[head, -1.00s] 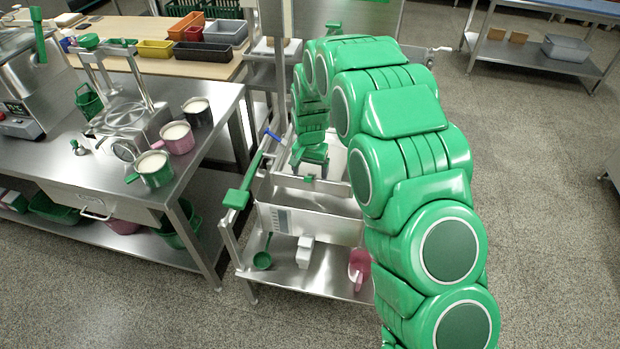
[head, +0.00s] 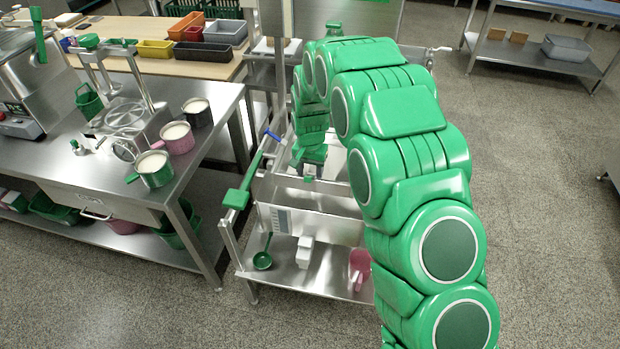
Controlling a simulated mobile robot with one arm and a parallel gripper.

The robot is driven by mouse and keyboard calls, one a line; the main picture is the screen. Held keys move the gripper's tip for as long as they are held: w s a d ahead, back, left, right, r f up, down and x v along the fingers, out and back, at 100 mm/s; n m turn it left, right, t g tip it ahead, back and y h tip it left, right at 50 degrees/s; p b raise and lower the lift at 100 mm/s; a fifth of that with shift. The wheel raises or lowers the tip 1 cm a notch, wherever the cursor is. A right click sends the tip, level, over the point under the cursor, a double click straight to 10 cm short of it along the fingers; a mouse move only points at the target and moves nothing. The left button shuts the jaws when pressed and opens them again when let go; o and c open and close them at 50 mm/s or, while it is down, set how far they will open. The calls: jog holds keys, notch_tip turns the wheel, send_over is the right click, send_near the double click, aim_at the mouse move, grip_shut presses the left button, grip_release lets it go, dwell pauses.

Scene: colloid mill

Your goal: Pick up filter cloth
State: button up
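No filter cloth can be made out for certain in the head view. My gripper (head: 309,174) points down at the steel cart (head: 330,222), at its open top, near the left inner side. My green arm reaches over from the right and hides much of the cart's right part. The gripper's fingertips are small and partly hidden, so I cannot tell whether they are open or shut, or whether they touch anything. A pale surface (head: 333,160) shows beside the gripper inside the cart top; I cannot tell what it is.
Left, a steel table (head: 60,165) holds several cups.

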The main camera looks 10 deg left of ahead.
grip_shut()
dwell(0.3)
dwell(0.3)
notch_tip(320, 180, up, 12)
dwell(0.6)
notch_tip(320, 180, up, 9)
dwell(0.5)
